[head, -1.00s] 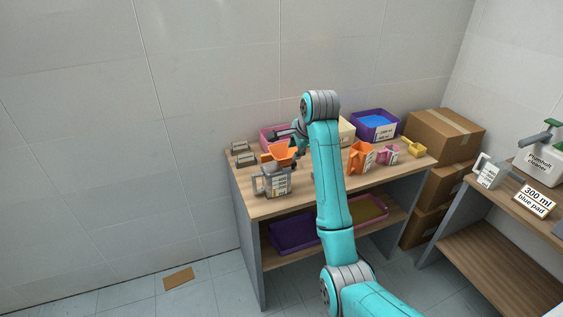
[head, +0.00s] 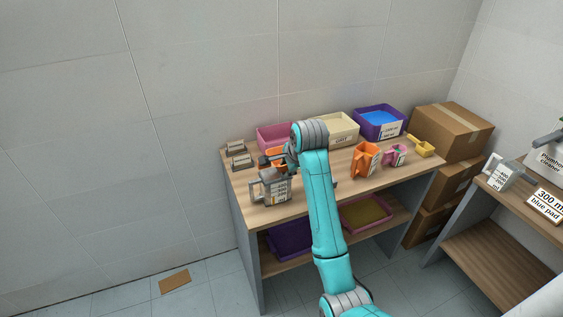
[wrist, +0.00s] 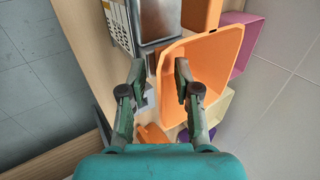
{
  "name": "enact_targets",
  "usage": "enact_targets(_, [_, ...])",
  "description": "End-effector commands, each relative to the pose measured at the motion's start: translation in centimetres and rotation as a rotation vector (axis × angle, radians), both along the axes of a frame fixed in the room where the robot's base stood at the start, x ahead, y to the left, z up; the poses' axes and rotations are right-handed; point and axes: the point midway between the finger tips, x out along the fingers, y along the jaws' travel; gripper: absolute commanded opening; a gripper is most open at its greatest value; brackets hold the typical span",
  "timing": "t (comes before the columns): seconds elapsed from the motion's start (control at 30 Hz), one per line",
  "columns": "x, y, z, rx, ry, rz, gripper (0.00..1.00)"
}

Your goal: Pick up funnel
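The orange funnel (head: 266,160) is near the left end of the wooden table, behind a grey measuring jug, and my arm partly hides it in the head view. In the wrist view the wide bowl of the funnel (wrist: 208,65) fills the upper middle. My gripper (wrist: 158,76) is open, with its fingers apart on either side of the bowl's near-left wall. The right finger overlaps the inside of the bowl and the left finger is outside it. I cannot tell whether either finger touches. The gripper in the head view (head: 284,160) is mostly hidden by my wrist.
The grey jug (head: 271,188) stands close in front of the funnel. Pink (head: 275,135), cream (head: 340,130) and purple (head: 379,122) bins line the back. An orange jug (head: 366,160), a pink jug (head: 395,155) and a yellow scoop (head: 421,147) stand to the right.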

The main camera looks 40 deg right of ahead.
Motion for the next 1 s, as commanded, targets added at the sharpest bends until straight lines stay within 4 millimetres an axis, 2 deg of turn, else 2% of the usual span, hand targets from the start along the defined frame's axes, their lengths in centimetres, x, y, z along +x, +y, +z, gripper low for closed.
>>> enact_targets(0.13, [0.0,0.0,0.0,0.0,0.0,0.0,0.32])
enact_targets(0.17, [0.0,0.0,0.0,0.0,0.0,0.0,0.29])
enact_targets(0.27, [0.0,0.0,0.0,0.0,0.0,0.0,0.04])
enact_targets(0.3, [0.0,0.0,0.0,0.0,0.0,0.0,0.0])
enact_targets(0.73, [0.1,0.0,0.4,-0.001,-0.002,0.0,0.0])
enact_targets(0.87, [0.1,0.0,2.0,-0.001,-0.003,0.001,0.0])
enact_targets(1.0, [0.1,0.0,4.7,-0.001,-0.004,0.0,0.0])
